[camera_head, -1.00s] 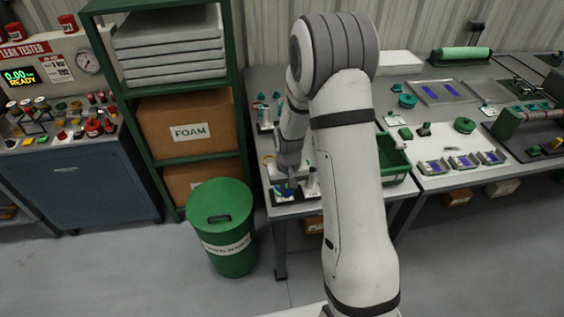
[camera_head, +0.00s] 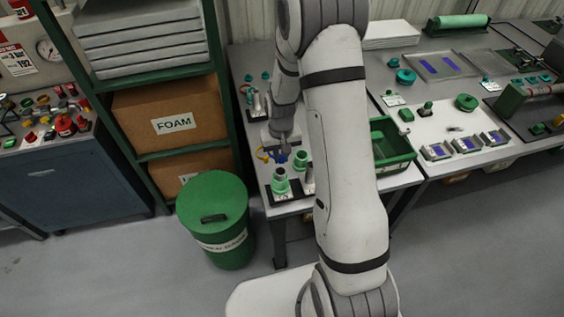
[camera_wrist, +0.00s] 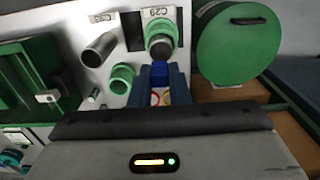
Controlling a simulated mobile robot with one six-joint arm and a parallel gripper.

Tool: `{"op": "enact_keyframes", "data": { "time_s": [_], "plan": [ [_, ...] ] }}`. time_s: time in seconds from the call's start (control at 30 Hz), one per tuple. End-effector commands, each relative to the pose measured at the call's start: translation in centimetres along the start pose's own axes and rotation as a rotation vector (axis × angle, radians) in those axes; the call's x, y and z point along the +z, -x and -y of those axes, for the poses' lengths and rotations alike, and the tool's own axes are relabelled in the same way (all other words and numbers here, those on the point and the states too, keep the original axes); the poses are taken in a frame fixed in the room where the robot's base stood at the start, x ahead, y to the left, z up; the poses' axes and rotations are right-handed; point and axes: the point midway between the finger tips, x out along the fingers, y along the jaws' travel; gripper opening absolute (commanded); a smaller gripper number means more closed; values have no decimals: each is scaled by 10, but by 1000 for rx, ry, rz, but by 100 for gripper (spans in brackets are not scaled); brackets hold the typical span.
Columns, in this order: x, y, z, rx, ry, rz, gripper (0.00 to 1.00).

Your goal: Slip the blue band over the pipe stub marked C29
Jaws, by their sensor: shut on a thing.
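My gripper (camera_wrist: 162,85) is shut on the blue band (camera_wrist: 160,70), seen between its fingertips in the wrist view. In the head view the blue band (camera_head: 281,157) shows small under my gripper (camera_head: 281,152). A green-collared pipe stub with a dark top (camera_wrist: 160,42) stands just beyond the band in the wrist view. Its upside-down label (camera_wrist: 158,13) seems to read C29, but it is small. The band is apart from this stub in the picture. Two green stubs also show in the head view, the nearer one (camera_head: 280,182) in front of my gripper.
Near the stub are a bare grey pipe (camera_wrist: 99,48) and another green-collared one (camera_wrist: 122,78). Yellow and red rings (camera_wrist: 160,98) lie below the fingers.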

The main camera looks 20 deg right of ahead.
Motion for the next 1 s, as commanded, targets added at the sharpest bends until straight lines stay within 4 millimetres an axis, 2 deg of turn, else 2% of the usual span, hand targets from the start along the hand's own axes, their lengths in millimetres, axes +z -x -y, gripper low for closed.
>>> {"op": "enact_keyframes", "data": {
  "time_s": [0.13,0.4,0.63,1.0],
  "plan": [
    [12,-4,2,0,6,-4,0],
    [37,2,4,0,9,-2,0],
    [38,-7,4,0,10,0,0],
    [38,-41,4,0,11,0,0]
  ]
}}
